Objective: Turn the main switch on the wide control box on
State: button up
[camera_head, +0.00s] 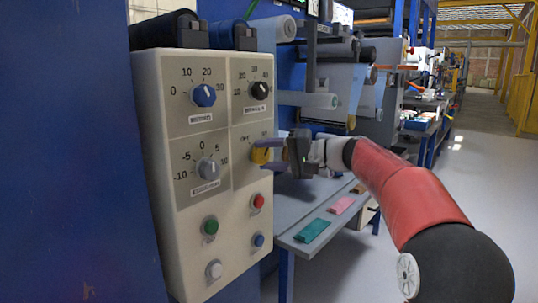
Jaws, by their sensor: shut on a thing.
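The wide control box (217,210) is cream with grey panels and stands at the left of the head view. Its main switch (259,154) is a yellow knob at the middle right of the face, under a label reading "OFF" on the left; the label's other end is hard to read. My gripper (265,152) reaches in from the right and is shut on the yellow knob. The fingers hide part of the knob, so its exact angle cannot be told.
The box also carries a blue knob (203,95), a black knob (259,90), a grey knob (208,169), and green (210,225), red (258,201), blue (258,240) and white (214,269) buttons. Film rollers (310,100) stand behind my gripper. A grey table (300,205) lies below.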

jog(key=shift+f, duration=0.1)
dwell(0.3)
jog(key=o, duration=1)
jog(key=v, duration=0.7)
jog(key=shift+d, duration=0.35)
jog(key=shift+s, duration=0.15)
